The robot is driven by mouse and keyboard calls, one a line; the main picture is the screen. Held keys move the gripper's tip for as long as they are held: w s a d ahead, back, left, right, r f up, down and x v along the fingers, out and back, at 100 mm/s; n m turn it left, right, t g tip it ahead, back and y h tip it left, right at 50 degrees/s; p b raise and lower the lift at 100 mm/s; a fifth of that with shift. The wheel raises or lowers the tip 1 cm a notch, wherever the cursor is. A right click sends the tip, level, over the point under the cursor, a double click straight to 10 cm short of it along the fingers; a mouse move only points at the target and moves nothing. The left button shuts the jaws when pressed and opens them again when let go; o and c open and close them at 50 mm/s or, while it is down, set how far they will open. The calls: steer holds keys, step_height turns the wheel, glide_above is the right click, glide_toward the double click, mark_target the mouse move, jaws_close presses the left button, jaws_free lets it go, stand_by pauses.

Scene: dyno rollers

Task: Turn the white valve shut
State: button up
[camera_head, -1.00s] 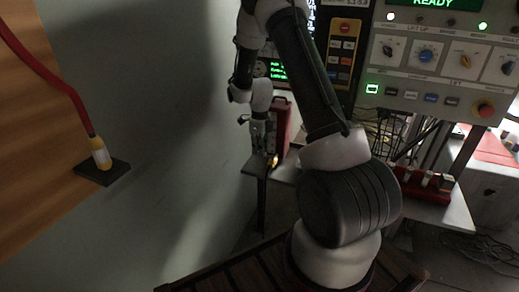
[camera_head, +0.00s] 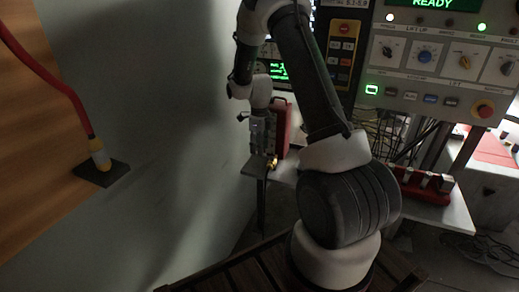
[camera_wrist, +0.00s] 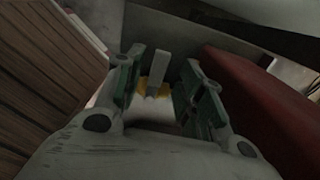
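A pale, narrow upright bar (camera_wrist: 157,72), which looks like the white valve's handle, stands between the fingers of my gripper in the wrist view. A yellow part (camera_wrist: 148,88) shows around its lower end. My gripper (camera_wrist: 163,62) is open, with a green-edged finger on each side of the bar and a visible gap on both sides. In the head view my gripper (camera_head: 263,150) points down at the small grey shelf, beside a yellow, brass-like fitting (camera_head: 272,163). The valve handle cannot be made out there, and its body is mostly hidden by the gripper.
A red box-like object (camera_head: 281,125) stands close to the right of my gripper; a large red surface (camera_wrist: 258,105) shows right in the wrist view. A control panel (camera_head: 440,60) is at the back right. A red hose (camera_head: 52,76) hangs at the left wall.

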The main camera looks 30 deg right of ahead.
step_height(320, 180, up, 10)
steer(key=shift+r, duration=0.2)
stand_by(0.5)
steer(key=s+a+r+n+t, duration=0.1)
steer(key=s+a+r+n, duration=0.1)
steer(key=s+r+n, duration=0.4)
steer(key=s+a+r+n+t, duration=0.1)
steer(key=s+a+r+n, duration=0.1)
steer(key=s+r+n, duration=0.5)
steer(key=s+a+r+n+t, duration=0.2)
steer(key=s+r+n, duration=0.5)
steer(key=s+n, duration=0.8)
steer(key=shift+s+a+n, duration=0.25)
steer(key=shift+s+n, duration=0.05)
steer(key=shift+s, duration=1.6)
